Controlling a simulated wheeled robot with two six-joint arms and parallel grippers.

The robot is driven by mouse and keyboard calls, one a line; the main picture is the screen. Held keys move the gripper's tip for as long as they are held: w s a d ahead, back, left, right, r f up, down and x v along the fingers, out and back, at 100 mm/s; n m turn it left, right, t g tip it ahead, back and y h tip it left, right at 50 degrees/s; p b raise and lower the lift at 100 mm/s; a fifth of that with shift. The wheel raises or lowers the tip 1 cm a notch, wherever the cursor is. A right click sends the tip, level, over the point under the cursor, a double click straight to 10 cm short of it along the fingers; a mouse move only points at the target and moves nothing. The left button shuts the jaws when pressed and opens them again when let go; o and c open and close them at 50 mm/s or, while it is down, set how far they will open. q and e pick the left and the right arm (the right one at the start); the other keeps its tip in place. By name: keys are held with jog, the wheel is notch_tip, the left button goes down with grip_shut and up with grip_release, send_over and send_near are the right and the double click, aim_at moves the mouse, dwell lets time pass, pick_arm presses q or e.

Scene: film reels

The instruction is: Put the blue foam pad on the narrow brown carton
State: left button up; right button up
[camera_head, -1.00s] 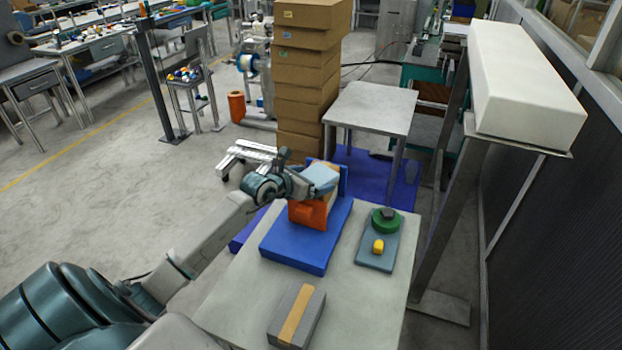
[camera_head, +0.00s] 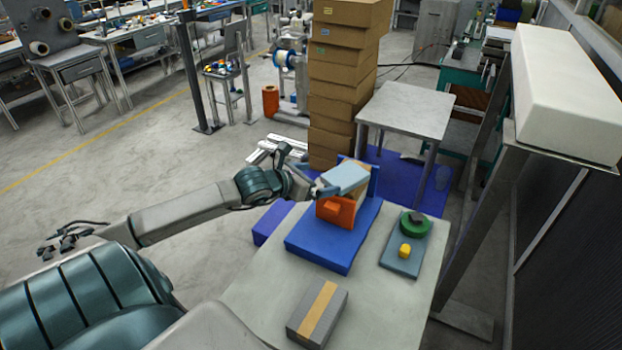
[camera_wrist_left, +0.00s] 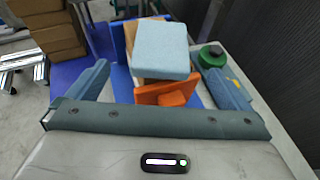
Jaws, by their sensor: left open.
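The light blue foam pad (camera_head: 345,178) lies on top of a brown carton (camera_head: 358,191), roughly flat, and overhangs it. In the left wrist view the pad (camera_wrist_left: 161,48) hides most of the carton (camera_wrist_left: 131,36); a brown edge shows below it. My left gripper (camera_head: 317,187) is just left of the pad. In the wrist view its fingers are wide apart, with the pad beyond and between them and nothing gripped. Whether a fingertip still touches the pad, I cannot tell. My right gripper is not in view.
An orange block (camera_head: 336,211) stands on the blue base (camera_head: 318,251) in front of the carton. A grey-blue plate (camera_head: 402,262) with a green reel (camera_head: 415,225) and yellow piece (camera_head: 405,251) lies right. A grey box with a brown strip (camera_head: 318,313) is at the front.

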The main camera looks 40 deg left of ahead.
pick_arm(q)
jog(key=shift+v, duration=0.95)
jog(key=shift+d, duration=0.15)
